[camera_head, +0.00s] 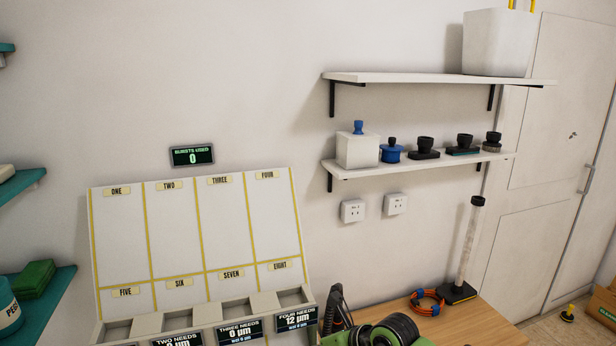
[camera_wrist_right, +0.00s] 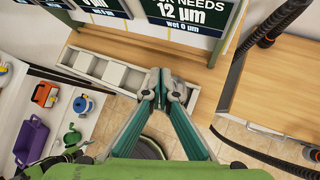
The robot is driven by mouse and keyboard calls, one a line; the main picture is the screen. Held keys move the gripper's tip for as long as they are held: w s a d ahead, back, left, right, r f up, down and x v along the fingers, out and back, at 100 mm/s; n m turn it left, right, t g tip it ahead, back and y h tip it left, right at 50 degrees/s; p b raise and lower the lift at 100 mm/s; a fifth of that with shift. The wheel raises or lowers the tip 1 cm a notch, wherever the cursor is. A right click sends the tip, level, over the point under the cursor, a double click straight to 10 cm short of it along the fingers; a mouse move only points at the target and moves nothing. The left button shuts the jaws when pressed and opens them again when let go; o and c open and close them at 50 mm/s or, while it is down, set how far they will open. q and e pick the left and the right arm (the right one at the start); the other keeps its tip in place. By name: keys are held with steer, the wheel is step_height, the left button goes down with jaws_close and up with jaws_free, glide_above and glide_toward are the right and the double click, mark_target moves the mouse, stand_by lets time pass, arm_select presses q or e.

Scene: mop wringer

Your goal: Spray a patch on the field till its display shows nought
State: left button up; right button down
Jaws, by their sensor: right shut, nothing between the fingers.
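The field is a pale tilted board (camera_head: 175,236) on the wall side, split by yellow lines into patches labelled ONE to EIGHT. Display four (camera_head: 297,320) reads "FOUR NEEDS 12 µm, wet 0 µm"; it also shows at the top of the right wrist view (camera_wrist_right: 182,14). The wall counter (camera_head: 192,156) reads "BURSTS USED 0". My right gripper (camera_wrist_right: 163,76) is shut and empty, below display four in the wrist view. My left gripper is out of view. I cannot pick out a sprayer.
A wall shelf (camera_head: 430,165) holds a white box with a blue cap and several dark fittings. An upper shelf (camera_head: 440,78) holds a white bin. Teal shelves stand left.

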steer(key=shift+f, duration=0.25)
stand_by(0.9)
steer(key=shift+f+b, duration=0.15)
steer(key=shift+b, duration=0.25)
steer(key=shift+f+b, duration=0.5)
stand_by(1.0)
steer(key=shift+r, duration=0.15)
steer(key=shift+r+p, duration=2.15)
steer(key=shift+r, duration=1.1)
